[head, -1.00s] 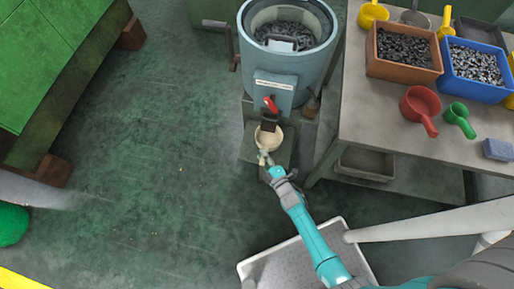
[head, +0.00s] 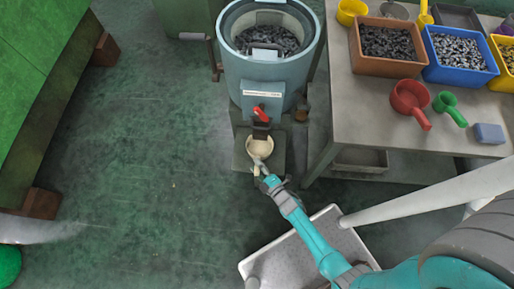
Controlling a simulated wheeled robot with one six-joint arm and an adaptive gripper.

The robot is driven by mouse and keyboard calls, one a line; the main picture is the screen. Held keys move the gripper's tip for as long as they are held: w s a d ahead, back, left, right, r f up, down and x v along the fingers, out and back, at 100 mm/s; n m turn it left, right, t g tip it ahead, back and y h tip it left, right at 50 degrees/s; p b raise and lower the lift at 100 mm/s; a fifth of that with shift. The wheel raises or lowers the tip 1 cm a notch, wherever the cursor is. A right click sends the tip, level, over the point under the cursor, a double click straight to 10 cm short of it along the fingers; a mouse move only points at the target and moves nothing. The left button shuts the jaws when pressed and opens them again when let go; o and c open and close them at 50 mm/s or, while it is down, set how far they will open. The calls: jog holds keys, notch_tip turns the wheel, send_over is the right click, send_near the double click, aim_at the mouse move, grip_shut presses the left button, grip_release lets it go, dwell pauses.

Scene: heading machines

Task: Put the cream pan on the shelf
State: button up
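The cream pan (head: 260,146) is a small round pan, just below the red-levered outlet of the grey-blue drum machine. Its handle side points toward me. It appears to be over or on the low grey shelf (head: 274,161) at the machine's foot; I cannot tell whether it touches the shelf. My gripper (head: 261,171) is at the pan's handle, at the end of my teal arm. The fingers are small and partly merge with the handle, so I cannot tell whether they are closed on it.
The drum machine (head: 263,92) stands right behind the pan. To the right, a grey table (head: 365,110) holds bins, a red scoop (head: 409,97) and a green scoop (head: 447,103). A green machine (head: 35,90) is at left. Floor between is clear.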

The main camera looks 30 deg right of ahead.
jog(key=s+d+r, duration=0.1)
jog(key=s+r, duration=0.1)
jog(key=s, duration=0.9)
jog(key=shift+s, duration=0.4)
jog(key=shift+r, duration=0.1)
jog(key=s+r+m, duration=0.5)
jog(key=r, duration=0.7)
jog(key=s+r+m+g+h, duration=0.1)
jog(key=s+r+m, duration=0.3)
jog(key=r, duration=0.9)
jog(key=s+a+r+m, duration=0.1)
jog(key=s+r+m, duration=0.4)
jog(key=r, duration=0.7)
jog(key=shift+s+r+m, duration=0.15)
jog(key=shift+s+m, duration=0.15)
jog(key=shift+s, duration=0.55)
